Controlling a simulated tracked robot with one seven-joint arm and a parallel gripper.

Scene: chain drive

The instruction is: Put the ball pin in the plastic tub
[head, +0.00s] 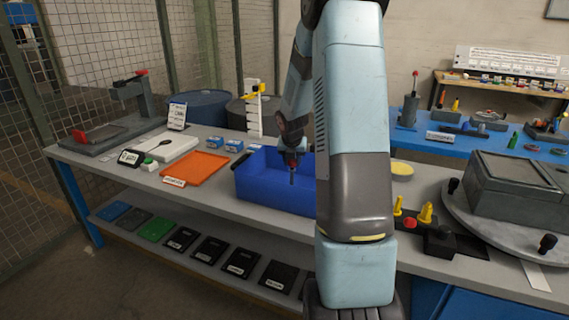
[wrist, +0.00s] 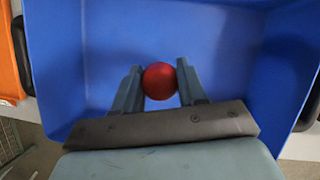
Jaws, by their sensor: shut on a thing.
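The ball pin (wrist: 160,81) shows its red ball end between my fingers in the wrist view. My gripper (wrist: 159,88) is shut on it, with a finger on each side of the ball. The blue plastic tub (wrist: 225,50) fills most of the wrist view beneath the gripper. In the head view the tub (head: 255,188) stands on the grey bench, its right part hidden by my arm. My gripper (head: 291,162) is over the tub there, with the ball pin's dark shank (head: 292,178) pointing down. The gap between shank and tub floor cannot be judged.
An orange tray (head: 196,168) lies left of the tub, with small blue boxes (head: 215,143) behind it. A white stand with a yellow part (head: 254,108) rises behind the tub. A round turntable (head: 500,230) with a grey box is at the right.

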